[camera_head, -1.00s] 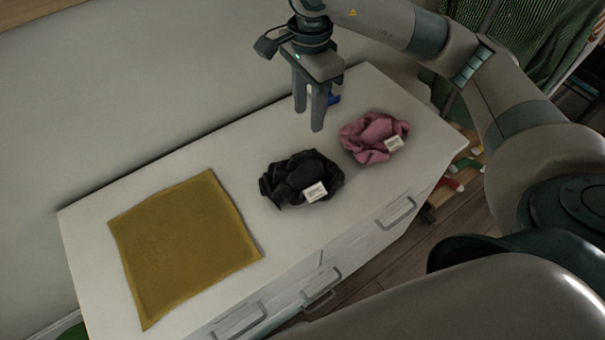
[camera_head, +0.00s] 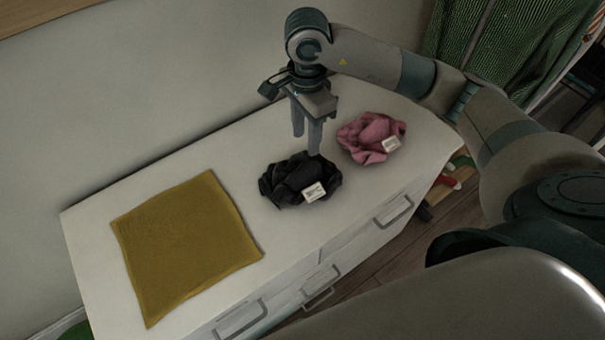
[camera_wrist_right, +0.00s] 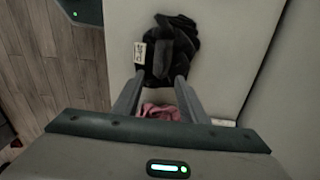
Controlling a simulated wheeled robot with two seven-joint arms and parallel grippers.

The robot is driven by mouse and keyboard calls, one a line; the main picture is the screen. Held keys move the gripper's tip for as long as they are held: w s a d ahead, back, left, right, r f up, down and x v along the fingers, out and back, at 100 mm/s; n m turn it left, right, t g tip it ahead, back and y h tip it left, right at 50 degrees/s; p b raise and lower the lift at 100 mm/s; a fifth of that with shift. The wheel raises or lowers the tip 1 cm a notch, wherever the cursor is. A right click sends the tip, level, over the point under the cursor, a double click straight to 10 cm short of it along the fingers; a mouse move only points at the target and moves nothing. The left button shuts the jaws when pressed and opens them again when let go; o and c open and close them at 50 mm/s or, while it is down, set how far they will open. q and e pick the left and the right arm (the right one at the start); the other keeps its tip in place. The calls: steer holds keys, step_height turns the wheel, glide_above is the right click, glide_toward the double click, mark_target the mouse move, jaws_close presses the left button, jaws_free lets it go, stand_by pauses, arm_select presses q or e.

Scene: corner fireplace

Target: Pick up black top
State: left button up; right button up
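The black top (camera_head: 298,182) lies crumpled on the white cabinet top (camera_head: 237,150), with a white tag on its near side. In the right wrist view the black top (camera_wrist_right: 169,48) lies just beyond the fingertips. My right gripper (camera_head: 307,145) points down above the far edge of the black top. It also shows in the right wrist view (camera_wrist_right: 159,82), where its two fingers are apart with nothing visibly held between them. Whether the fingertips touch the cloth I cannot tell. My left gripper is not in view.
A crumpled pink garment (camera_head: 371,138) with a white tag lies right of the black top. A flat mustard cloth (camera_head: 186,247) lies on the left of the cabinet. The wall (camera_head: 150,85) stands behind, and drawer handles (camera_head: 321,287) protrude in front.

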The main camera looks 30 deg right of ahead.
mark_target(304, 165)
step_height(304, 165, down, 4)
steer(key=shift+p, duration=0.65)
steer(key=shift+f, duration=0.7)
steer(key=shift+w+f+p, duration=0.1)
steer(key=shift+f+p, duration=0.45)
steer(key=shift+p, duration=0.3)
steer(key=f+p, duration=0.1)
steer(key=f, duration=0.2)
steer(key=shift+w+a+p, duration=0.1)
steer(key=shift+w+p, duration=0.1)
steer(key=shift+p, duration=0.15)
steer(key=shift+f, duration=0.55)
jaws_close()
